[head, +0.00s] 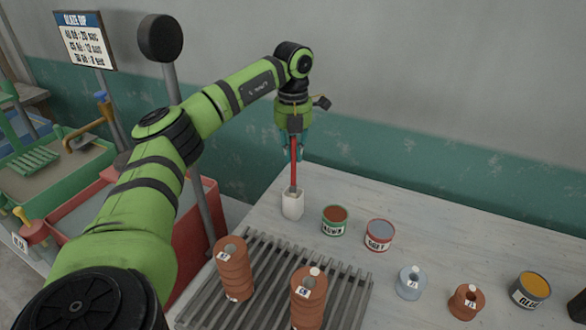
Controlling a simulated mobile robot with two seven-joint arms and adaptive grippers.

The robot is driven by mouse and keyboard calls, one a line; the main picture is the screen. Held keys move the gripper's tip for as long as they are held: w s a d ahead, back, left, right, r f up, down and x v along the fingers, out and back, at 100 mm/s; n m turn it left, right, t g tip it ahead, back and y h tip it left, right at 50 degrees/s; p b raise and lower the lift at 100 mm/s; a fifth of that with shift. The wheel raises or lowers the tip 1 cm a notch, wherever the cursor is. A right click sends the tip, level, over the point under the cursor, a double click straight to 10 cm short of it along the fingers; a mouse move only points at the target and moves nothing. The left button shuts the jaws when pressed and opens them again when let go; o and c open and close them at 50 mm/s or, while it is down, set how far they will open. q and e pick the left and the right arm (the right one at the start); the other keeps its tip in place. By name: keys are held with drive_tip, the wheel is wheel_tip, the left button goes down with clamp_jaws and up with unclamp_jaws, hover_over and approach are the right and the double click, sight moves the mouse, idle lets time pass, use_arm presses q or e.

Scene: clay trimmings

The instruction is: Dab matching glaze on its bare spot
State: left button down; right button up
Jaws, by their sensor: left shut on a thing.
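My left gripper (292,150) is shut on a red-handled brush (294,163) held upright. The brush's lower end is at the mouth of a white holder (292,208), and its tip is hidden. Two ribbed terracotta pots, the left one (234,272) and the right one (308,300), stand on a slatted rack, each with a small label and a pale patch near the top. Glaze cans stand on the table: a green one with brown glaze (335,220), a red-banded one with greyish glaze (379,235), and a dark one with yellow glaze (530,290). My right gripper is out of view.
A grey-blue spool-shaped piece (410,283) and a brown one (465,302) stand at the table's front right. The slatted rack (348,308) fills the front left. A dark container (579,308) is cut off at the right edge. The table's back right is clear. A sign (85,38) stands far left.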

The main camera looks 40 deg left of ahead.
sight(296, 137)
use_arm(q)
drive_tip(key=r, duration=0.4)
drive_tip(key=shift+w+d+r+p, duration=0.15)
drive_tip(key=shift+d+r+p, duration=0.2)
drive_tip(key=shift+d+r, duration=0.05)
drive_tip(key=d+r+t+h+p, duration=0.25)
drive_tip(key=d+p, duration=0.45)
drive_tip(key=p, duration=0.7)
wheel_tip(296, 137, down, 7)
drive_tip(key=b, duration=0.4)
drive_tip(key=shift+s+f+t+b, duration=0.25)
drive_tip(key=shift+f+b, duration=0.3)
drive_tip(key=shift+f, duration=0.15)
idle(1.0)
drive_tip(key=shift+r, duration=0.1)
